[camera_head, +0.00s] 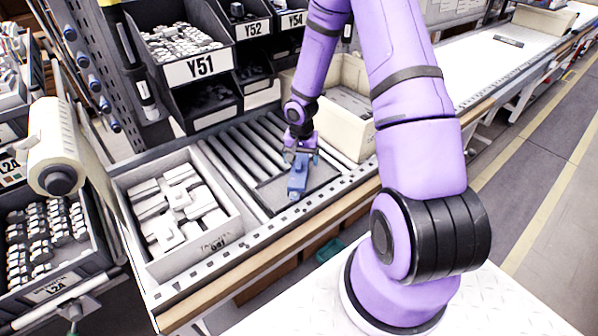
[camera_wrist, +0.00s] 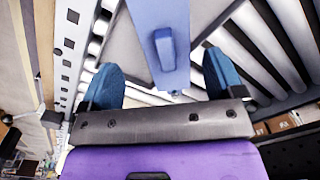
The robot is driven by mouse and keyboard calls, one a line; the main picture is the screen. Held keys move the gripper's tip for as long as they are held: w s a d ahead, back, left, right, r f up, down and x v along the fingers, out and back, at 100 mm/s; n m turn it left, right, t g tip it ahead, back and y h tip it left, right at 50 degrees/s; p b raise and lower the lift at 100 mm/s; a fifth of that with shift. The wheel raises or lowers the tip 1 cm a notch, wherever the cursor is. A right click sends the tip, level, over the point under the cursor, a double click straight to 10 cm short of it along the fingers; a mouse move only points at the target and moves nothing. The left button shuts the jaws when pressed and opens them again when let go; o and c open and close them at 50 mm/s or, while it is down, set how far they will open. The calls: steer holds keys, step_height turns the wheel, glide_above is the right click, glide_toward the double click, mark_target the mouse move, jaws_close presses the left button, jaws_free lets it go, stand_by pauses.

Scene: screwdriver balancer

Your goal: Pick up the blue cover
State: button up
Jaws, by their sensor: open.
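The blue cover (camera_head: 298,178) lies on a dark flat plate (camera_head: 268,194) on the roller conveyor. In the wrist view the blue cover (camera_wrist: 164,45) is a long blue piece with a raised tab on top, running up and out of frame. My gripper (camera_head: 301,158) is above the cover's far end, pointing down. In the wrist view my gripper (camera_wrist: 160,85) has its two blue-tipped fingers apart, one on each side of the cover, with visible gaps. I cannot tell how far above the cover the fingertips are.
A white tray (camera_head: 238,228) of white parts stands left of the plate. A beige box (camera_head: 368,140) stands to the right. Black bins labelled Y51 (camera_head: 202,68) rise behind. The conveyor's perforated metal rail (camera_head: 262,240) runs along the front.

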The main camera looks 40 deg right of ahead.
mark_target(299, 164)
steer(key=shift+w+a+f, duration=0.1)
steer(key=shift+a+f, duration=0.05)
steer(key=shift+f, duration=1.3)
steer(key=shift+w+a+f, duration=0.1)
steer(key=shift+f, duration=1.35)
steer(key=c, duration=1.1)
steer(key=shift+r, duration=0.1)
